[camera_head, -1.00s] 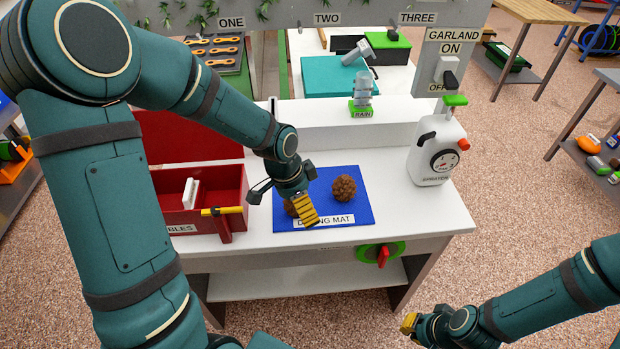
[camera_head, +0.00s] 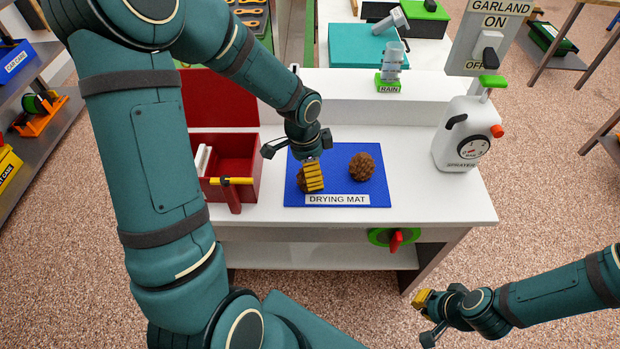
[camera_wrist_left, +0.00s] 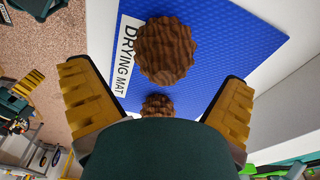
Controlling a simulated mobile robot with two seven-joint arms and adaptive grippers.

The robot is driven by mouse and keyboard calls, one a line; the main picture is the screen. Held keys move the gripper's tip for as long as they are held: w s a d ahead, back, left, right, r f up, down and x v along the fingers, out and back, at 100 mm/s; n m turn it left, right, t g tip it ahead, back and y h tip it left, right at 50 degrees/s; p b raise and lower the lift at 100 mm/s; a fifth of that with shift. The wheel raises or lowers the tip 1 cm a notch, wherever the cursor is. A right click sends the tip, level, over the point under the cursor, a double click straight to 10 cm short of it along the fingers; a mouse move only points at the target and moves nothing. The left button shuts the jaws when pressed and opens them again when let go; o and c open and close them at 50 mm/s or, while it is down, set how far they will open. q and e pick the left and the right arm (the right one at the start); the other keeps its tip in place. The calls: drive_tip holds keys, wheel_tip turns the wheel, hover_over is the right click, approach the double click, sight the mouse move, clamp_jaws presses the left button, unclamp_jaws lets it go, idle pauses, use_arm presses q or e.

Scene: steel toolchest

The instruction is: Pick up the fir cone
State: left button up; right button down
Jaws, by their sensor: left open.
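Two brown fir cones lie on the blue drying mat (camera_head: 340,150). The left cone (camera_head: 301,181) is partly hidden behind my left gripper (camera_head: 312,180); the right cone (camera_head: 361,167) is in clear view. My left gripper is open and empty over the left cone. In the left wrist view, the left cone (camera_wrist_left: 166,50) sits just beyond the spread yellow fingertips, between their lines. The right cone (camera_wrist_left: 157,105) shows smaller there, partly covered by my gripper's body. My right gripper (camera_head: 426,318) is in front of the bench at lower right, away from the cones; its jaw opening is unclear.
A red bin (camera_head: 233,158) with a raised red lid stands left of the mat. A white sprayer (camera_head: 467,135) stands at the bench's right, and a rain gauge (camera_head: 389,82) sits on the back ledge. White bench top is clear between mat and sprayer.

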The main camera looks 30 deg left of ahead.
use_arm(q)
wheel_tip(320, 180, down, 5)
drive_tip(key=shift+w+a+f+b, duration=0.1)
drive_tip(key=shift+a+b, duration=0.05)
drive_tip(key=shift+b, duration=0.75)
drive_tip(key=c, duration=1.1)
